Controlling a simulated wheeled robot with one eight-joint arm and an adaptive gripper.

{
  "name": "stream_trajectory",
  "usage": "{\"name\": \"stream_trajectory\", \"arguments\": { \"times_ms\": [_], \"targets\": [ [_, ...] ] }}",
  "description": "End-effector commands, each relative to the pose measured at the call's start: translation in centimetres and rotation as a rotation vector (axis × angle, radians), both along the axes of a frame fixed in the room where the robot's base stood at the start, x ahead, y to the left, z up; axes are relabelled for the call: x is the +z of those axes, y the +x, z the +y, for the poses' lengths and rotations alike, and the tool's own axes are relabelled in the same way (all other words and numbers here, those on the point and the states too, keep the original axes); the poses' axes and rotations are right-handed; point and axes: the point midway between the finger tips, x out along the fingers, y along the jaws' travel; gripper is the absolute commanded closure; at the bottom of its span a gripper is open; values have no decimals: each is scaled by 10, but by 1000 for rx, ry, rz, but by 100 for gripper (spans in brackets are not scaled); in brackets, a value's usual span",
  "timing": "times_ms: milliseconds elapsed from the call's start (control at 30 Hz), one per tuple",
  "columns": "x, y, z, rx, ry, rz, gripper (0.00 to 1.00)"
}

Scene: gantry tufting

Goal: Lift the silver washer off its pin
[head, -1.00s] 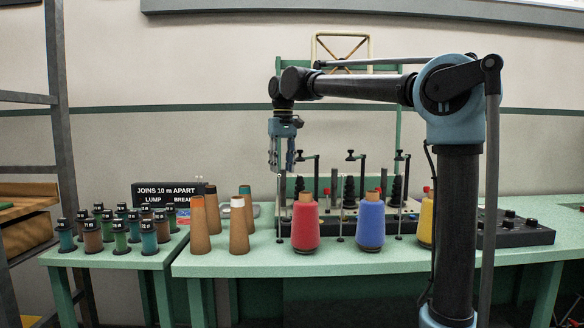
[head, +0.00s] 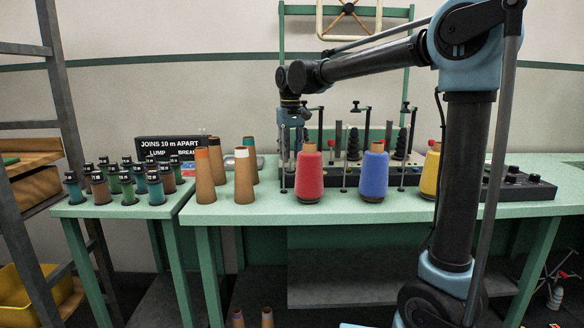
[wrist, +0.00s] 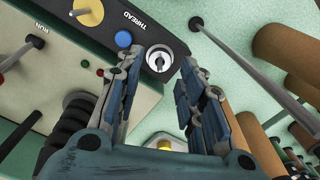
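The silver washer (wrist: 159,59) shows in the wrist view as a bright ring around a darker centre, on a black panel lettered THREAD. It appears seated around its pin; the pin's height is hard to tell from above. My gripper (wrist: 160,65) is open, with one finger to the left and one to the right of the washer in the picture, both apart from it. Nothing is between the fingers. In the head view my gripper (head: 292,135) hangs down at the left end of the machine, behind the red yarn cone (head: 309,174). I cannot make out the washer there.
Beside the washer are a blue button (wrist: 123,39) and a yellow disc (wrist: 88,11). A thin grey rod (wrist: 225,50) and brown cones (wrist: 285,50) stand to the right in the wrist view. A blue cone (head: 374,173) and the sign (head: 170,149) flank the work area.

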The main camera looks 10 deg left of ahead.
Motion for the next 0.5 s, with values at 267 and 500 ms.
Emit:
{"name": "stream_trajectory", "arguments": {
  "times_ms": [267, 500],
  "targets": [
    [-36, 0, 0, 0, 0, 0, 64],
    [-47, 0, 0, 0, 0, 0, 64]
  ]
}}
